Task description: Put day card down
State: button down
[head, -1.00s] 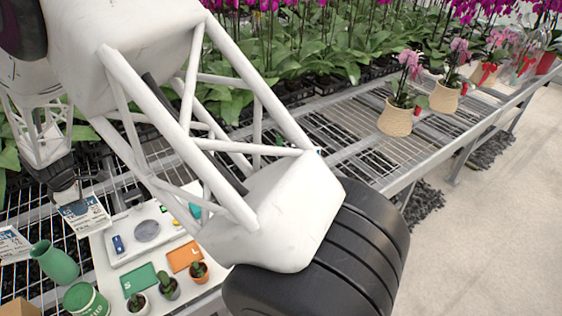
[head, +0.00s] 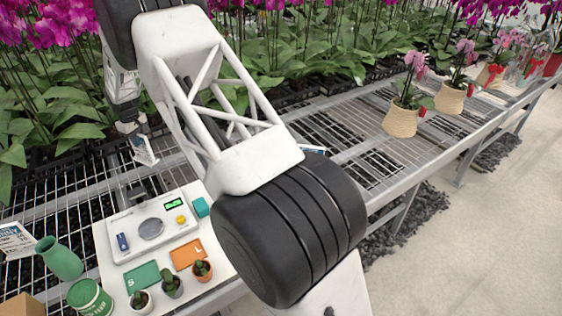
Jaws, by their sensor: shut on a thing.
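A white card with a blue band (head: 143,151), which I take to be the day card, hangs tilted from my gripper (head: 132,133). My gripper is shut on its upper edge. It holds the card over the wire mesh bench (head: 60,215), behind the white board (head: 110,243). The card's print is too small to read. The card looks clear of the mesh, but I cannot tell its exact height.
Another printed card (head: 17,239) is at the left edge beside a green vase (head: 58,259) and a green tin (head: 89,297). Leafy orchids (head: 60,120) crowd behind.

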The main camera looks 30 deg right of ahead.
jog(key=w+d+r+m, duration=0.15)
jog(key=d+m, duration=0.35)
jog(key=d, duration=1.3)
jog(key=s+d+r, duration=0.3)
jog(key=s+d, duration=0.7)
jog(key=s, duration=0.4)
jog(key=s+d, duration=0.3)
jog(key=s, duration=0.9)
jog(key=s+d, duration=0.2)
jog(key=s, duration=0.9)
jog(key=s+a+f, duration=0.1)
jog(key=s, duration=1.3)
jog(key=s+a+f, duration=0.1)
jog(key=s+f, duration=0.1)
jog(key=s, duration=1.2)
jog(key=shift+s+a+f+m, duration=0.2)
jog(key=shift+a+m, duration=0.1)
jog(key=shift+m, duration=0.1)
jog(key=shift+w, duration=0.1)
jog(key=w+d+f, duration=0.1)
jog(key=w+d, duration=0.6)
jog(key=w, duration=0.6)
jog(key=shift+w+f, duration=0.15)
jog(key=shift+f, duration=0.05)
